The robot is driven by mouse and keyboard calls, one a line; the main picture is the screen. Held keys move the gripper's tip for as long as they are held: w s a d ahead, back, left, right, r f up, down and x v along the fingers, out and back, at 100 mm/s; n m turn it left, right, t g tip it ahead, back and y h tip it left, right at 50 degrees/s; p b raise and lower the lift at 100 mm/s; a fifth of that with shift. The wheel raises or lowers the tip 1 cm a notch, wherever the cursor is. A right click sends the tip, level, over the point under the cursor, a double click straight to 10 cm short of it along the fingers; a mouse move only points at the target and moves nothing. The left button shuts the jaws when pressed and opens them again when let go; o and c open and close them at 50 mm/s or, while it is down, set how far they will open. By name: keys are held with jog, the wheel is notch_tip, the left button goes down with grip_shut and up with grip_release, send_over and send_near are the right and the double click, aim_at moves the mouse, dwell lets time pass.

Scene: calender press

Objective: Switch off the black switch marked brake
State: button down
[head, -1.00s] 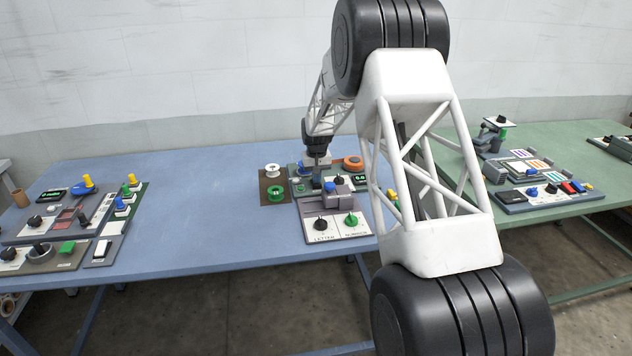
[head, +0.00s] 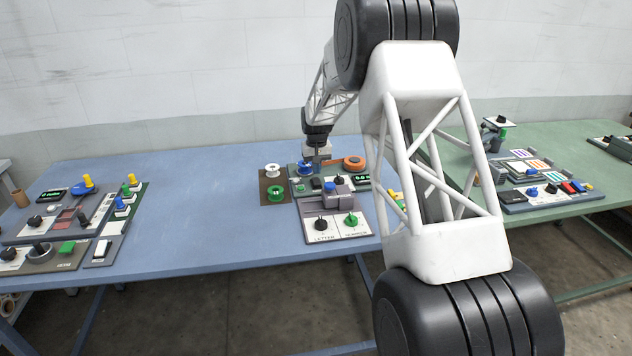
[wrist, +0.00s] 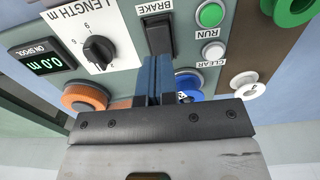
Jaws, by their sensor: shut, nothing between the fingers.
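Which way the rocker is tilted is unclear. In the head view my gripper (head: 317,170) is over the back of the middle panel.
Beside the switch are a LENGTH m knob (wrist: 97,48), an ON SPOOL display (wrist: 42,63), a green RUN button (wrist: 211,15) and a white CLEAR button (wrist: 209,53). Orange (wrist: 85,97) and blue (wrist: 189,84) spools lie close.

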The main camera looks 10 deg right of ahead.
aim_at(317, 182)
jog(key=shift+r, duration=1.55)
jog(key=shift+s, duration=0.1)
jog(key=shift+s+r, duration=0.1)
jog(key=shift+r, duration=0.15)
jog(key=s+r, duration=0.6)
jog(key=s, duration=0.4)
jog(key=s+r+t, duration=0.1)
jog(key=s+r, duration=0.5)
jog(key=s, duration=0.4)
jog(key=s+r, duration=0.6)
jog(key=s, duration=0.5)
jog(key=s+f+t, duration=0.1)
jog(key=s+f, duration=0.2)
jog(key=s, duration=3)
jog(key=shift+a+t, duration=0.3)
jog(key=shift+a, duration=0.1)
